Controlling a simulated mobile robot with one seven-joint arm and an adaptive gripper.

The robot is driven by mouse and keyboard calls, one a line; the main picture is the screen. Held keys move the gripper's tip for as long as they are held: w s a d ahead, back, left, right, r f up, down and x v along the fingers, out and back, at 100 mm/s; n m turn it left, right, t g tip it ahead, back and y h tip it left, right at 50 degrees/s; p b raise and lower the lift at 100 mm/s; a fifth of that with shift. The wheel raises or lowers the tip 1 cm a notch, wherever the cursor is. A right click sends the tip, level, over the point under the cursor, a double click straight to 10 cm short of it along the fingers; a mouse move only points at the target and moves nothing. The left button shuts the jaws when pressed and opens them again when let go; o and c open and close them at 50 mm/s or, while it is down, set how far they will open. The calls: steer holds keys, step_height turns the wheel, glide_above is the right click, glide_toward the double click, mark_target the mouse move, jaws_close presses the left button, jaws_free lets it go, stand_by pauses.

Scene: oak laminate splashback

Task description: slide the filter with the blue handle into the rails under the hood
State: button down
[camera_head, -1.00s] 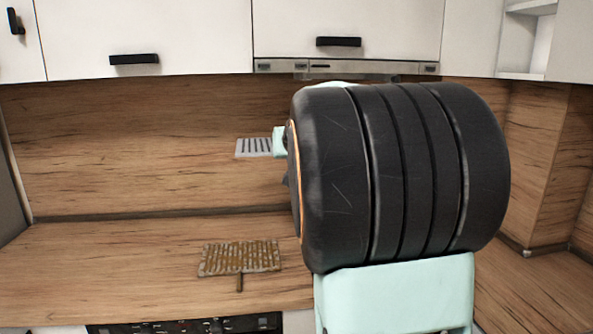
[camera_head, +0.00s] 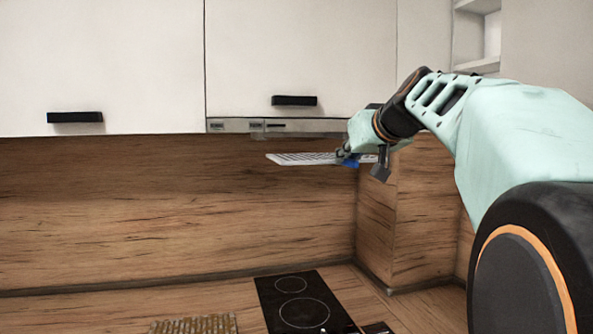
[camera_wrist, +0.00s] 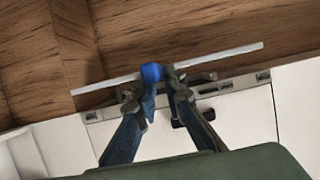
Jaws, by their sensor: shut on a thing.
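The light grey slotted filter (camera_head: 300,158) is held out flat to the left of my gripper (camera_head: 352,152), just below the hood (camera_head: 230,126) in the head view. Its blue handle (camera_head: 350,164) is at the gripper's end. In the wrist view the filter (camera_wrist: 220,56) is a thin, slanted, edge-on bar. My gripper (camera_wrist: 162,88) is shut on the blue handle (camera_wrist: 151,73). The filter appears apart from the hood. The hood's front strip (camera_wrist: 225,87) lies beyond the fingers there. The rails under the hood cannot be made out.
A brown, dirty-looking grid (camera_head: 190,326) lies on the counter beside the black hob (camera_head: 300,300). White cabinets (camera_head: 110,60) with black handles hang above. The wooden splashback (camera_head: 180,210) is behind, with a corner wall (camera_head: 425,200) at right. Space over the counter is free.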

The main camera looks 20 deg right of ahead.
steer(key=shift+s+d+r, duration=0.4)
steer(key=shift+d+r, duration=0.05)
steer(key=shift+d, duration=0.05)
steer(key=shift+f+b, duration=0.1)
steer(key=shift+b, duration=0.25)
steer(key=w+r+p, duration=0.1)
steer(key=w+p, duration=0.1)
steer(key=w+r+p, duration=0.4)
steer(key=shift+w+p, duration=0.2)
steer(key=shift+p, duration=0.15)
steer(key=shift+w+a+f+p, duration=0.1)
steer(key=shift+w+p, duration=0.5)
steer(key=shift+w, duration=1.2)
steer(key=shift+f, duration=0.1)
